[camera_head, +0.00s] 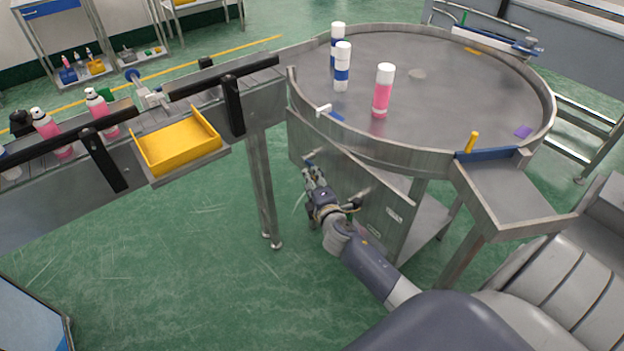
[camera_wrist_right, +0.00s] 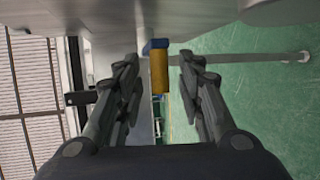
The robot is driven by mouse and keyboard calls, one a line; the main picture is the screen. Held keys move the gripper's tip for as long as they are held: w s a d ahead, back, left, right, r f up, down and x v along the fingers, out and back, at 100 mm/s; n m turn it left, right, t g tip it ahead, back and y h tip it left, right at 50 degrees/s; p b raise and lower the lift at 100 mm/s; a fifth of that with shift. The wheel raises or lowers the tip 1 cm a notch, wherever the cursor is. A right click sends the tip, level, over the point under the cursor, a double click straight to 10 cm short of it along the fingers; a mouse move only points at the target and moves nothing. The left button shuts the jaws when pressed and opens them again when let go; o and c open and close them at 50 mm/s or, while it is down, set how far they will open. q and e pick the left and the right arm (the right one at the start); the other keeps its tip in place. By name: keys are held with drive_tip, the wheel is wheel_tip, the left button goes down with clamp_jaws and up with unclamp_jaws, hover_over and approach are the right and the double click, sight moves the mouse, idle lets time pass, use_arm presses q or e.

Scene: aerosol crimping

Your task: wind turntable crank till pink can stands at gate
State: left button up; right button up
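The pink can (camera_head: 383,91) with a white cap stands upright on the round steel turntable (camera_head: 440,95), left of its middle. A blue bar (camera_head: 487,154) with a yellow knob (camera_head: 472,142) lies at the turntable's front right rim and looks like the gate; the can is well away from it. My right gripper (camera_head: 314,178) is low beside the turntable's front panel. In the wrist view its fingers (camera_wrist_right: 160,80) are open, with a yellow crank handle (camera_wrist_right: 160,72) on a blue piece (camera_wrist_right: 156,45) between or just beyond the tips. Contact is not visible. My left gripper is out of view.
Two white-and-blue cans (camera_head: 342,66) (camera_head: 337,45) stand left of the pink can. A conveyor (camera_head: 255,95) with black rails, pink bottles (camera_head: 100,108) and a yellow tray (camera_head: 178,146) is at left. A steel outlet shelf (camera_head: 515,195) juts out at right. Green floor lies open below.

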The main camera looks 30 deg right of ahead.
drive_tip(key=shift+w+d+f, duration=0.15)
drive_tip(key=shift+w+d, duration=0.05)
drive_tip(key=shift+w, duration=0.45)
drive_tip(key=shift+c, duration=0.2)
clamp_jaws()
